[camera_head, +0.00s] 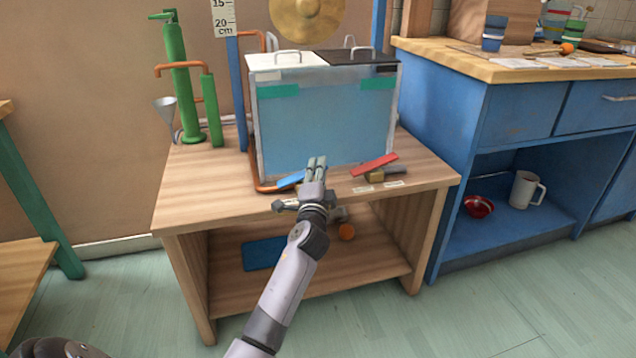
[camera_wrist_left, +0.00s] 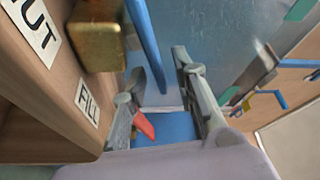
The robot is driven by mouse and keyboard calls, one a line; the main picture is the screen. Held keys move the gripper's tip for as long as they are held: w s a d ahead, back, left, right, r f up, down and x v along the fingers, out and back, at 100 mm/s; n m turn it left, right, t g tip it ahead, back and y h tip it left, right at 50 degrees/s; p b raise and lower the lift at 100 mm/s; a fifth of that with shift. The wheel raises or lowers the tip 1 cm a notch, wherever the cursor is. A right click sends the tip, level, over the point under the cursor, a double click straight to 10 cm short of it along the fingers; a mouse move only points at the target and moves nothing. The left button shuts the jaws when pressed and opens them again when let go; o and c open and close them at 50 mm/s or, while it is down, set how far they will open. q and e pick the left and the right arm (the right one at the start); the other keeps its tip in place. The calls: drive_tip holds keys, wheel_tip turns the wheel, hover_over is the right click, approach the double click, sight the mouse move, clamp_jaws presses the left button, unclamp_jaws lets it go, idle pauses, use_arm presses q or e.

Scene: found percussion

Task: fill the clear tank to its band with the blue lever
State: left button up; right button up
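The clear tank (camera_head: 325,125) stands on the wooden table, looking blue inside, with green band pieces (camera_head: 278,91) near its top. I cannot tell its exact level. The blue lever (camera_head: 291,179) lies at the tank's front left; a blue bar, likely this lever, shows in the left wrist view (camera_wrist_left: 147,45) beside a brass block. My left gripper (camera_head: 316,163) is in front of the tank, just right of the blue lever. In the left wrist view (camera_wrist_left: 162,85) its fingers stand apart, with no clear hold on the lever. My right gripper is out of view.
A red lever (camera_head: 375,163) sits to the right near a brass valve (camera_head: 385,174). A green pump (camera_head: 182,90) and funnel (camera_head: 166,108) stand left. A blue cabinet (camera_head: 440,125) stands right. The floor in front is clear.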

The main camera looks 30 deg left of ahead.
use_arm(q)
drive_tip(key=v, duration=1.1)
drive_tip(key=shift+s+d, duration=0.2)
drive_tip(key=shift+s, duration=0.1)
